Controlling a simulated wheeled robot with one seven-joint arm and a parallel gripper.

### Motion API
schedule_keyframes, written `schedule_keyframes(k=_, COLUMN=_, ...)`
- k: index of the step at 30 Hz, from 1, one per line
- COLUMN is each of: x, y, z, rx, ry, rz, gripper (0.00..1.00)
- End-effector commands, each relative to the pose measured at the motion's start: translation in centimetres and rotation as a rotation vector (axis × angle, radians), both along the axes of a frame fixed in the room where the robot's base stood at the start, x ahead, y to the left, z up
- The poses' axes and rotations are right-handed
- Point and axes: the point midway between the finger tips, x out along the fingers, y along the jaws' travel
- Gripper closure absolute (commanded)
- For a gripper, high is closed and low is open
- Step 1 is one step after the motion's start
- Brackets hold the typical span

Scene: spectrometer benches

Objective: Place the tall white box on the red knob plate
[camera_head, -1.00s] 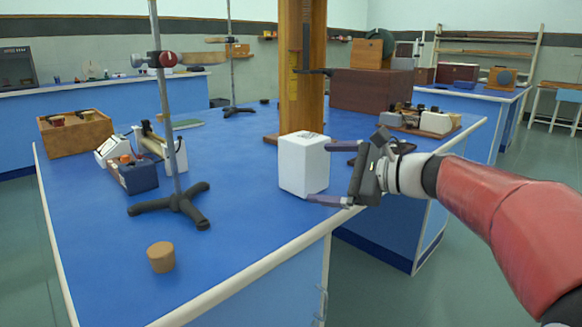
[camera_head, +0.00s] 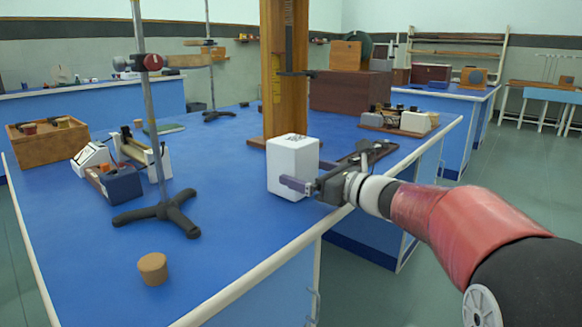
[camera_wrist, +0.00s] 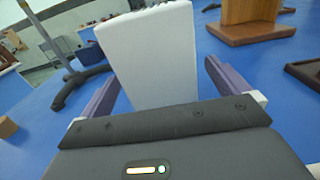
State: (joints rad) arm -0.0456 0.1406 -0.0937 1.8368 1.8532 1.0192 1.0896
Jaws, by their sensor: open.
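The tall white box (camera_head: 292,168) stands upright on the blue bench, near its right front edge. It also fills the upper middle of the wrist view (camera_wrist: 155,55), with dark marks at its top. My gripper (camera_head: 308,176) is open around the box, coming from the right. In the wrist view, one purple finger (camera_wrist: 101,100) is on each side of the box, with gaps visible. The far finger is partly hidden by the box in the head view. I cannot surely tell which thing is the red knob plate.
A metal stand (camera_head: 160,212) with a red clamp knob (camera_head: 153,62) rises left of the box. A cork (camera_head: 153,268) stands at the front. A wooden post (camera_head: 284,80) is behind the box. A flat dark board (camera_head: 352,162) lies behind my gripper. The front middle is clear.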

Motion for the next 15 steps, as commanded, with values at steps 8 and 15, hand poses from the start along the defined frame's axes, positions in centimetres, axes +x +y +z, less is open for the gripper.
schedule_keyframes(k=8, x=2.3, y=3.3, z=-0.3, rx=0.000, ry=0.000, rz=0.002, gripper=0.00)
schedule_keyframes(k=15, x=2.7, y=3.7, z=-0.4, rx=-0.001, ry=-0.001, rz=0.000, gripper=0.00)
